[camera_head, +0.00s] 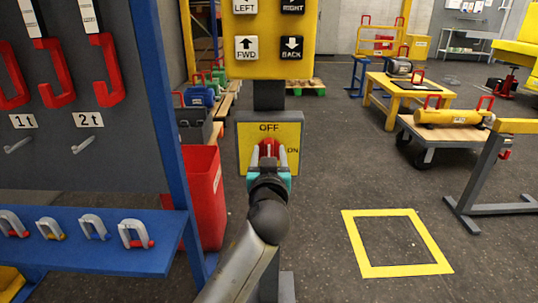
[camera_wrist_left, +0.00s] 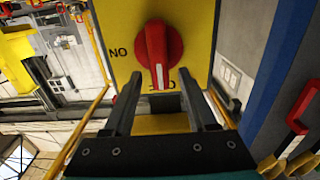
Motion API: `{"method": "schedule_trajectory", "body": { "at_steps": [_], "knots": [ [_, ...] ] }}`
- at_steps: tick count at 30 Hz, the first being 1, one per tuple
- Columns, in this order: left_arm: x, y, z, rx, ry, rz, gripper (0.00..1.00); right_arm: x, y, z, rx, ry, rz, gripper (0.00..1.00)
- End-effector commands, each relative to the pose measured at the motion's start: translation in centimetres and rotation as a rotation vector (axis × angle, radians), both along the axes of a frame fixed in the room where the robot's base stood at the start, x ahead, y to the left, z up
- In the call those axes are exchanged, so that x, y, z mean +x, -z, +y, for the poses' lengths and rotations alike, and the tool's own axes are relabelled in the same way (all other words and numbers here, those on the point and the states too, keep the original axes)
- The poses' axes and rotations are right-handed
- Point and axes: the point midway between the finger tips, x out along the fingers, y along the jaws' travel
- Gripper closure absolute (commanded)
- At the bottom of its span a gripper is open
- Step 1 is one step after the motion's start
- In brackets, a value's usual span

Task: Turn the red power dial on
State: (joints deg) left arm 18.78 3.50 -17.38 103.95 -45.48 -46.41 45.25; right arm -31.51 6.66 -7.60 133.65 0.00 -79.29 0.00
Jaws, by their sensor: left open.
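The red power dial (camera_wrist_left: 158,48) sits on a yellow panel with OFF and ON labels, which also shows in the head view (camera_head: 289,130). The wrist view is upside down. The dial's handle, with a white stripe, points to OFF. My left gripper (camera_wrist_left: 158,76) is open, its two dark fingers on either side of the handle's striped end. I cannot tell whether the fingers touch it. In the head view my left gripper (camera_head: 268,160) is in front of the panel and hides most of the dial. My right gripper is not in view.
Above the panel is a yellow button box (camera_head: 268,45) with direction arrows. A blue shelf with shackles (camera_head: 93,226) and a red bin (camera_head: 203,195) stand to the left. The floor on the right has a yellow square outline (camera_head: 397,270) and is clear there.

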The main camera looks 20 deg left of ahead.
Motion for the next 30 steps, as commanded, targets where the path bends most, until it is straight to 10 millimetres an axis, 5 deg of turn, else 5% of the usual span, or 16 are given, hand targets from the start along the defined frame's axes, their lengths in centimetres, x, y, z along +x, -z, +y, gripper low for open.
{"method": "schedule_trajectory", "body": {
  "at_steps": [14,30],
  "knots": [
    [1.15,-0.04,0.36,0.0,0.0,0.0,0.43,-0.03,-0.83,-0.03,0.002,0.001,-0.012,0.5],
    [1.12,-0.04,0.34,0.0,0.0,-0.001,1.0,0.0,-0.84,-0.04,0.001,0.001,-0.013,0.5]
  ]
}}
